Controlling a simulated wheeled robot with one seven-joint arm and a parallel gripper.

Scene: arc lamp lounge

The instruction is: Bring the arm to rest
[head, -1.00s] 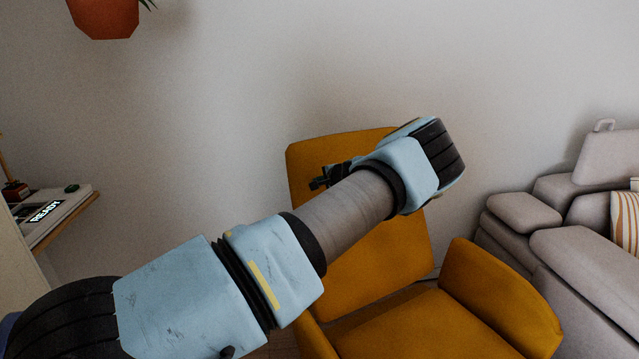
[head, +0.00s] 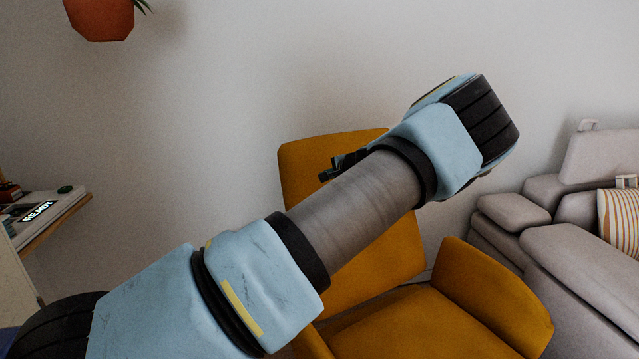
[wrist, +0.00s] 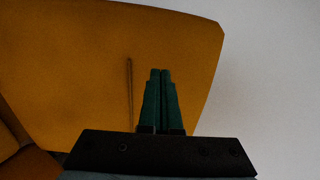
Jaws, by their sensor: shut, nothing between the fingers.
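My gripper shows in the wrist view (wrist: 160,75) with its two green fingers side by side and touching, and nothing between them. In the head view only a small dark part of my gripper (head: 326,173) shows behind my forearm, in front of the yellow armchair's backrest. My arm reaches from the lower left up to the right across the head view, with its wrist end raised against the wall. The wrist view has the armchair's yellow fabric (wrist: 70,60) behind the fingers.
The yellow armchair (head: 490,290) stands in front of me, partly hidden by my arm. A grey sofa (head: 590,255) with a striped cushion (head: 618,222) is at the right. A shelf (head: 62,215) is at the left. A hanging orange pot (head: 100,18) is at upper left.

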